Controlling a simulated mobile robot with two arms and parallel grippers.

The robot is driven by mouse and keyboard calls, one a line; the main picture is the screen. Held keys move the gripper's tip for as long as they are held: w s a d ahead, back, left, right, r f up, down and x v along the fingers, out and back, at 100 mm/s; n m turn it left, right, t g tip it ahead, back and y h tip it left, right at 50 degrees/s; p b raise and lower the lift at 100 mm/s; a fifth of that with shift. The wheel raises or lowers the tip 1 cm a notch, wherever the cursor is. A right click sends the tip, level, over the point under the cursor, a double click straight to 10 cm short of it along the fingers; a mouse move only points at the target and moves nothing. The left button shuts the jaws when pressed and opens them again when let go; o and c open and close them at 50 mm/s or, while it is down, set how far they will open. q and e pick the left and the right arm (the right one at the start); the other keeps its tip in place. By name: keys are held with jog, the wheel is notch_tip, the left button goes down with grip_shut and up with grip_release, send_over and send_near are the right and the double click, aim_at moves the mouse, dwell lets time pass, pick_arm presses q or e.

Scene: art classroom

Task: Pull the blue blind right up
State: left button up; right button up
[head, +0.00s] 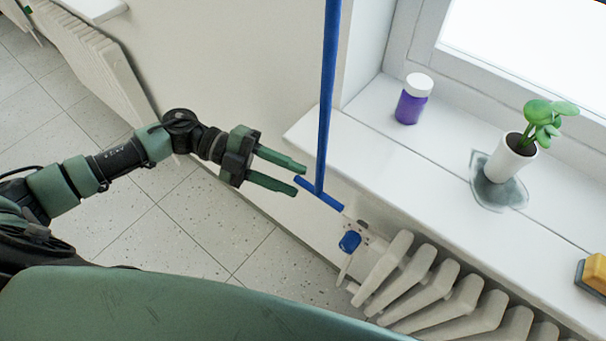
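A blue vertical strip (326,95) comes down from the top edge of the head view, in front of the window sill. It ends in a short blue crossbar (320,193), making an upside-down T. No spread of blind cloth shows in view. My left gripper (301,179) comes in from the left, with its two green fingers apart and nothing between them. Its fingertips are just left of the strip's lower end, close to the crossbar's left end. I cannot tell whether they touch it. My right gripper is not in view.
The white sill (420,160) holds a purple jar (413,100), a potted plant (513,158) on a grey wet-looking patch, and a yellow-topped block (595,274). Below are a radiator (430,290) and its blue valve knob (349,241). Another radiator (95,60) stands upper left.

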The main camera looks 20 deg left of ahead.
pick_arm(q)
jog(key=shift+x, duration=1.15)
jog(key=shift+d, duration=0.35)
jog(key=shift+w+f, duration=0.1)
grip_shut()
